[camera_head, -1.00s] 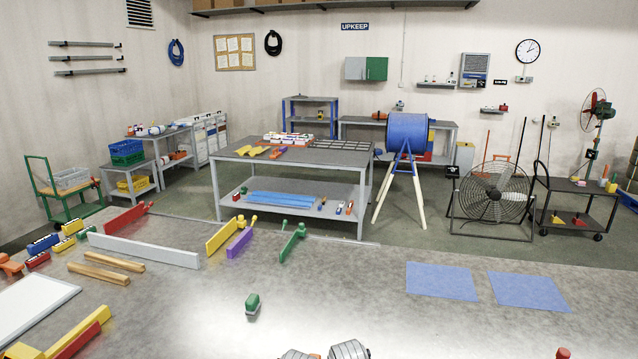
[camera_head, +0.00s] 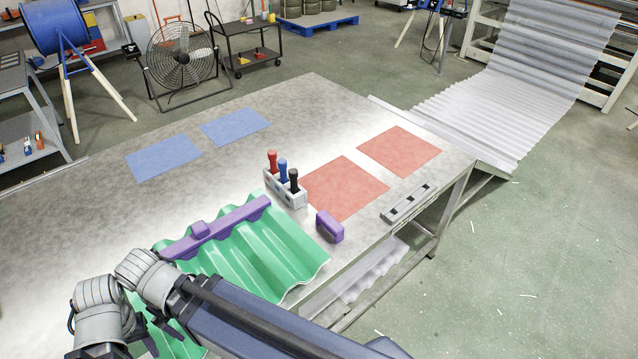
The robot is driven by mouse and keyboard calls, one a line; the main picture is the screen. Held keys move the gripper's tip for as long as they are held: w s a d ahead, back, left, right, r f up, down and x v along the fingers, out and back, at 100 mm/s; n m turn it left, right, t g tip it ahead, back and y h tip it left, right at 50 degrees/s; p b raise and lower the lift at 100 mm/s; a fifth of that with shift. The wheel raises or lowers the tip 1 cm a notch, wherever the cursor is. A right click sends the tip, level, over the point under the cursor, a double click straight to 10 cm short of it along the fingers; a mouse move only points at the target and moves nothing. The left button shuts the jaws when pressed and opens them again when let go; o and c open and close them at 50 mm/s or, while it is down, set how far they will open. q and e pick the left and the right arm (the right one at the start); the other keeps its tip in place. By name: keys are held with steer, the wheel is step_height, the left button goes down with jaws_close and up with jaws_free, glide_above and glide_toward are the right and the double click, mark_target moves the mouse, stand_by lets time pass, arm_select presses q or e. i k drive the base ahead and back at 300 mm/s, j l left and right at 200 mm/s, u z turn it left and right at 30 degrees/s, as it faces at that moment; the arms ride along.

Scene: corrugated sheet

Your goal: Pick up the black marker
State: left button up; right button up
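The black marker (camera_head: 293,180) stands upright in a small grey-white holder (camera_head: 285,192). It is at the right end of the row, next to a blue marker (camera_head: 282,169) and a red marker (camera_head: 272,161). The holder stands on the grey table, just beyond a green corrugated sheet. Grey joints and a dark link of my own arm show at the lower left and bottom of the view, over the near part of the green sheet.
A purple bar with a handle (camera_head: 215,230) lies on the green corrugated sheet (camera_head: 262,262). A purple block (camera_head: 329,227) sits right of the sheet. Red mats (camera_head: 345,190) and blue mats (camera_head: 163,157) lie flat. A grey level-like bar (camera_head: 409,203) lies near the table's right edge.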

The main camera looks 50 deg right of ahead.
mark_target(293, 173)
steer(key=k+z, duration=0.15)
steer(key=z, duration=0.25)
steer(key=k+l+z, duration=0.1)
steer(key=z, duration=0.25)
steer(key=k+l+z, duration=0.15)
steer(key=z, duration=0.25)
steer(key=k, duration=0.1)
